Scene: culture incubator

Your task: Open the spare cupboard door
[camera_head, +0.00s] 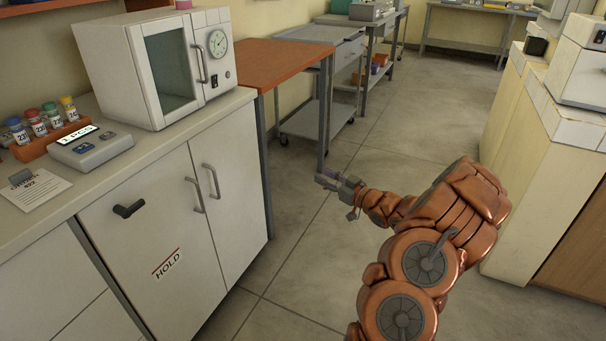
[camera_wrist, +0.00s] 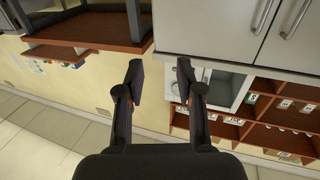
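A pale base cupboard with two doors stands at the left in the head view. Its left door (camera_head: 150,245) bears a black lever handle (camera_head: 128,209), a HOLD label (camera_head: 167,263) and a silver bar handle (camera_head: 194,194) near its right edge. The right door (camera_head: 235,190) has its own silver bar handle (camera_head: 211,181). Both look shut; I cannot read a "spare" mark. My gripper (camera_head: 330,181) is over the floor right of the cupboard, apart from it. In the wrist view my gripper (camera_wrist: 158,75) is open and empty, with two bar handles (camera_wrist: 264,15) at the upper right.
An incubator (camera_head: 155,65), a vial rack (camera_head: 50,138) and a small readout device (camera_head: 90,146) stand on the counter. An orange-topped table (camera_head: 268,62) and a cart (camera_head: 315,120) lie beyond. A cream cabinet (camera_head: 540,165) is at right. Floor between is clear.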

